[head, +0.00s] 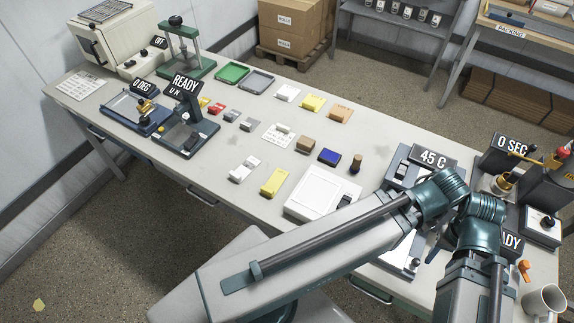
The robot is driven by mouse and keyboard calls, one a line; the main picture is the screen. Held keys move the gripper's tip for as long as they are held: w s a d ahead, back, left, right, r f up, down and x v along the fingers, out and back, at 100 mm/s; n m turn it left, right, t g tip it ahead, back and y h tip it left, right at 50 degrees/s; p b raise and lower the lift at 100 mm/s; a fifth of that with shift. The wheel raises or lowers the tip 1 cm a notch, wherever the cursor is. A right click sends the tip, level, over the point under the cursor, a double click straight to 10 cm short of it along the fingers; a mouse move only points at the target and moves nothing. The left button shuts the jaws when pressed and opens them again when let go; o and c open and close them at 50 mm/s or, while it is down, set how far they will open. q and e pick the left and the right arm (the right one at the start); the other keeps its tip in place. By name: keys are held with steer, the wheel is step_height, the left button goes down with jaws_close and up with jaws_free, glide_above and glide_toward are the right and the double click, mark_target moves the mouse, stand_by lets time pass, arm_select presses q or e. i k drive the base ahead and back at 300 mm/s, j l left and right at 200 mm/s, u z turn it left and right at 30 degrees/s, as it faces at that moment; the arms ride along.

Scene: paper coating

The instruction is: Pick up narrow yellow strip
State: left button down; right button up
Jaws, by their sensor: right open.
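A long yellow piece (273,182) lies flat near the front edge of the table, left of a white square tray. A second, shorter yellow piece (312,103) lies further back, between a white and an orange-brown piece. I cannot tell for sure which is the narrow strip; the front one is longer. Nothing touches either piece.
The white tray (322,194) and a dark-blue block (329,156) stand near the yellow pieces. A dark "READY" device (187,128) is at the left. A "45 C" device (425,167) and a mug (541,303) are at the right, close to my arm.

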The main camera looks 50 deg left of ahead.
mark_target(275, 180)
steer(key=u, duration=1.8)
